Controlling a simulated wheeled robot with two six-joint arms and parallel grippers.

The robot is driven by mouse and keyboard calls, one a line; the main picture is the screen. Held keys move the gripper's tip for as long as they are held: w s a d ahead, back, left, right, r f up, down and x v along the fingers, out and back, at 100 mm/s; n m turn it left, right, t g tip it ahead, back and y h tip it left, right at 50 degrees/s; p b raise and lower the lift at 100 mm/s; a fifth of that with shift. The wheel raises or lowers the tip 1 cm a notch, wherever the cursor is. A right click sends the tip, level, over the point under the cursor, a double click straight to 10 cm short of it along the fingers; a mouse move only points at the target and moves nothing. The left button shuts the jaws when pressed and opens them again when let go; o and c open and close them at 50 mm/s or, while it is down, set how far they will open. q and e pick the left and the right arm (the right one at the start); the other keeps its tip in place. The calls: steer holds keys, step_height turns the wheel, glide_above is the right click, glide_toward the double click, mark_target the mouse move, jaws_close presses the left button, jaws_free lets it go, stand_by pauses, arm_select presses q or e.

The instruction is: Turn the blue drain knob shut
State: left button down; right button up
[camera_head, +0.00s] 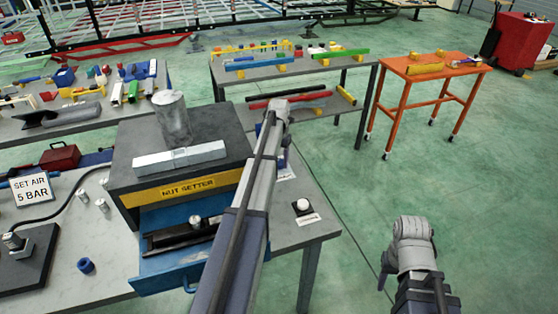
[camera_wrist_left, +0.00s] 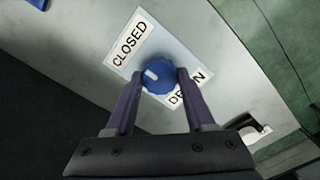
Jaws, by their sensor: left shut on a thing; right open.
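In the left wrist view the blue drain knob (camera_wrist_left: 157,76) sits on a pale panel between a CLOSED label (camera_wrist_left: 130,44) and a second label, partly hidden, reading DR...N (camera_wrist_left: 190,90). A short white mark shows on the knob's left part, on the side toward the CLOSED label. My left gripper (camera_wrist_left: 158,80) has one finger on each side of the knob and is shut on it.
The nut setter box (camera_head: 225,146) with its open blue drawer (camera_head: 170,268) stands left of my left arm. An orange table (camera_head: 433,72) stands farther back. Green floor is clear around my right arm.

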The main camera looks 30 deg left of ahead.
mark_target(279, 162)
stand_by(0.4)
arm_select(q)
steer(key=shift+c, duration=1.3)
jaws_free()
step_height(279, 162, up, 8)
steer(key=p, duration=0.8)
steer(key=shift+f, duration=0.1)
